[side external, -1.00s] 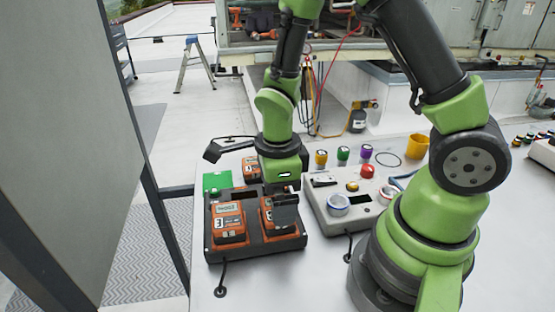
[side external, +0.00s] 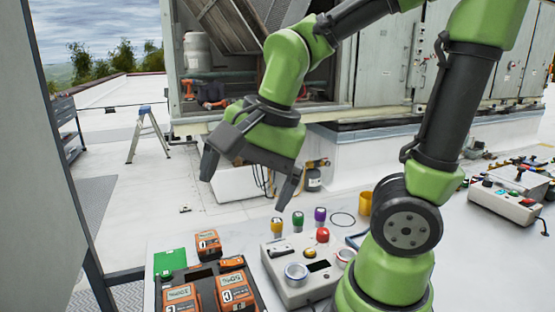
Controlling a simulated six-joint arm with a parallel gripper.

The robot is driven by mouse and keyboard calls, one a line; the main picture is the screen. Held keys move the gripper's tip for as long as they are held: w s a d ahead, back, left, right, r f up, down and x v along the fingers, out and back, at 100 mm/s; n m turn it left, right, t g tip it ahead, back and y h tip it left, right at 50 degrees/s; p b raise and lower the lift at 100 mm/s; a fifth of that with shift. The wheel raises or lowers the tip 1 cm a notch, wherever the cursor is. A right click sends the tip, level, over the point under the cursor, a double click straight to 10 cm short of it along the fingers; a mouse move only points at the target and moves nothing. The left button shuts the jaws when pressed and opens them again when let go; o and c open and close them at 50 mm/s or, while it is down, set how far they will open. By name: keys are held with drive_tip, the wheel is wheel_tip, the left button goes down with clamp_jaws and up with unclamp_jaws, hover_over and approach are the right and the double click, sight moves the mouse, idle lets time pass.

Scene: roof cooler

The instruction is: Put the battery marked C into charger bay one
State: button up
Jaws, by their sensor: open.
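My gripper (side external: 249,178) is open and empty, raised well above the table with its fingers spread wide. The dark charger (side external: 203,271) stands at the lower left, cut off by the bottom edge. An orange battery that appears marked C (side external: 237,291) sits in its right side. Another orange battery (side external: 180,295) sits in its left side; its mark is cut off. A third orange battery (side external: 208,245) is behind the charger, with a small mark I cannot read surely. A further orange piece (side external: 232,263) shows behind the right battery. The bay numbers are not readable.
Yellow, green and purple-topped pieces and a yellow cup (side external: 364,203) stand behind the box. Another panel (side external: 507,198) is far right.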

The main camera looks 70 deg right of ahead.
drive_tip(key=s+r+n+t, duration=0.3)
drive_tip(key=s+r+n, duration=0.1)
drive_tip(key=n, duration=0.7)
drive_tip(key=shift+s+a+r+y, duration=0.25)
drive_tip(key=shift+s+y, duration=0.15)
drive_tip(key=shift+s, duration=0.2)
